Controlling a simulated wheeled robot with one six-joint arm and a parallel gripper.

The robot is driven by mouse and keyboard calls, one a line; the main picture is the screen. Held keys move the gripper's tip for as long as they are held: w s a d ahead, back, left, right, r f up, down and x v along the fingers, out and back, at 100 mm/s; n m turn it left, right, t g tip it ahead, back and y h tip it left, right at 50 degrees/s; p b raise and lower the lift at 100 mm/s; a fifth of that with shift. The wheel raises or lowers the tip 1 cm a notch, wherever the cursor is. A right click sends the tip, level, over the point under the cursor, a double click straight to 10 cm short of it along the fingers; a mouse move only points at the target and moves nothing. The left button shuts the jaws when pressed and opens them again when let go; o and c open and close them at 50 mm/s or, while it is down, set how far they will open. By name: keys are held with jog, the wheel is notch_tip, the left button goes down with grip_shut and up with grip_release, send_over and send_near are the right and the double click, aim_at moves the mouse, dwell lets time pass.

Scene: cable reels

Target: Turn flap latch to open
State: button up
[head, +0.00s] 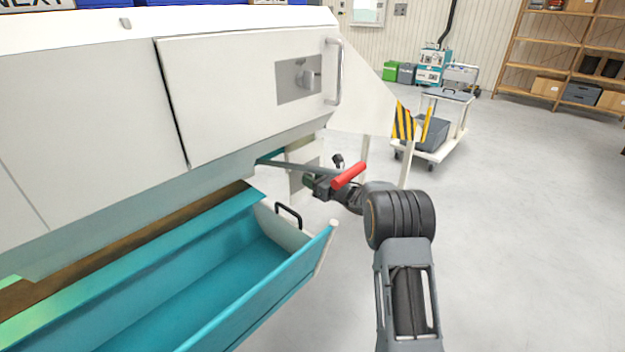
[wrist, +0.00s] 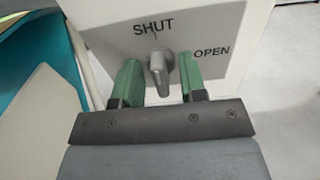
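The flap latch is a grey knob (wrist: 160,68) on a light grey plate (wrist: 218,73) marked SHUT above it and OPEN to its upper right. The knob stands near upright in the wrist view, in line with the SHUT mark. My gripper (wrist: 159,80) is open, with one green finger on each side of the knob. Gaps show between the fingers and the knob. In the head view my gripper (head: 315,184) is under the white machine (head: 250,90), near its right end; the knob is not clear there.
A teal trough (head: 235,285) with a black handle (head: 289,213) lies to the left. A trolley (head: 437,130) stands behind; floor at right is clear.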

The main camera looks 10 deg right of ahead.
jog(key=c, duration=0.6)
jog(key=shift+m+b, duration=0.3)
jog(key=m+b, duration=0.1)
jog(key=m, duration=0.2)
jog(key=shift+f+b, duration=0.1)
jog(key=shift+b, duration=0.2)
jog(key=m, duration=0.3)
jog(key=shift+w+d+m, duration=0.1)
jog(key=shift+d+m, duration=0.05)
jog(key=shift+m, duration=0.15)
jog(key=m, duration=0.5)
jog(key=m+p, duration=0.2)
jog(key=m, duration=0.3)
jog(key=shift+f, duration=0.1)
jog(key=shift+m, duration=0.5)
